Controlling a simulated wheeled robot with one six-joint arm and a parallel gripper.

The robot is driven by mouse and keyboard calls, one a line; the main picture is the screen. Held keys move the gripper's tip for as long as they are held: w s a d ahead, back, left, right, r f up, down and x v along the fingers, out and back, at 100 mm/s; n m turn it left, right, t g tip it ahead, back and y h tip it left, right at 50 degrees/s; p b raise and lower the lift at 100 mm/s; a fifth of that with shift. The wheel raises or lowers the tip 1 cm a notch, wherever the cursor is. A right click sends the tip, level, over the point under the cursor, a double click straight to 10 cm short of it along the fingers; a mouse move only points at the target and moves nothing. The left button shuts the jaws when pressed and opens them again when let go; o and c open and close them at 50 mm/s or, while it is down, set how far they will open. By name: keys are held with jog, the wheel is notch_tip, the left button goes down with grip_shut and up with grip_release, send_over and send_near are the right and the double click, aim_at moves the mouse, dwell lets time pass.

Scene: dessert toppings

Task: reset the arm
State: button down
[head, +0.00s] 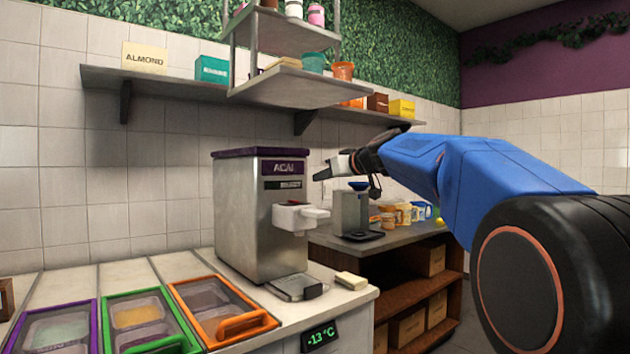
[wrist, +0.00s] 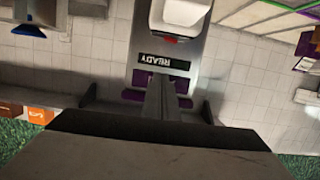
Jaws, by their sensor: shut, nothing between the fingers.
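My blue arm reaches in from the right in the head view, and my gripper (head: 322,172) points left in the air. It is level with the upper part of the steel acai machine (head: 240,215), to its right and apart from it. The fingers look shut, with nothing between them. In the wrist view, which is upside down, my gripper (wrist: 165,98) shows as a narrow grey shape in front of the machine's purple label.
A hanging shelf (head: 290,88) is above the machine, and a long wall shelf (head: 180,84) holds boxes. Topping bins with orange (head: 240,325), green (head: 150,335) and purple frames are at lower left. A small dispenser (head: 350,210) stands on the back counter.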

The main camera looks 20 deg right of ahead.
jog(key=shift+s+r, duration=0.1)
jog(key=shift+s, duration=0.1)
dwell(0.4)
jog(key=s+a+f+g, duration=0.2)
jog(key=s+a+f, duration=0.2)
jog(key=s+f, duration=0.25)
jog(key=s+a+f+m+g, duration=0.1)
jog(key=s+a+f+g, duration=0.1)
jog(key=s+a+f, duration=0.35)
jog(key=s+a+f+g, duration=0.2)
jog(key=s+a+f, duration=0.1)
jog(key=s+f, duration=0.55)
jog(key=s+f+m+g+h, duration=0.2)
jog(key=s+f+g+h, duration=0.1)
jog(key=s+f, duration=1.9)
notch_tip(320, 180, down, 4)
jog(key=shift+d+r+g, duration=0.1)
jog(key=shift+d+g, duration=0.1)
jog(key=shift+g, duration=0.3)
